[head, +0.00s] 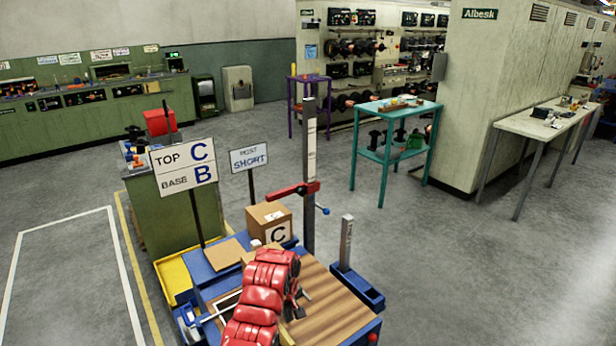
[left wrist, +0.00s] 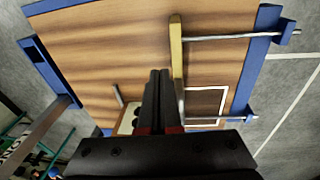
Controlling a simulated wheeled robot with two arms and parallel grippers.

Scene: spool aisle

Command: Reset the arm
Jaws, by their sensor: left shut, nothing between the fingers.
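My left arm, in red covers, reaches up from the bottom of the head view over a wood-topped bench (head: 335,303) with blue edges. Its dark gripper (head: 294,302) is partly hidden by the arm. In the left wrist view the two black fingers of the left gripper (left wrist: 158,88) are together and hold nothing. The striped wooden top (left wrist: 110,50) lies beyond them. A wooden strip (left wrist: 176,60) and metal rods show at the right of the fingers. My right gripper is in neither view.
A cardboard box (head: 270,222) marked C stands at the bench's back, near a grey post (head: 309,150) with a red arm (head: 293,190). A sign (head: 184,167) reads TOP C, BASE B. A teal table (head: 397,107) stands behind. Open floor lies right.

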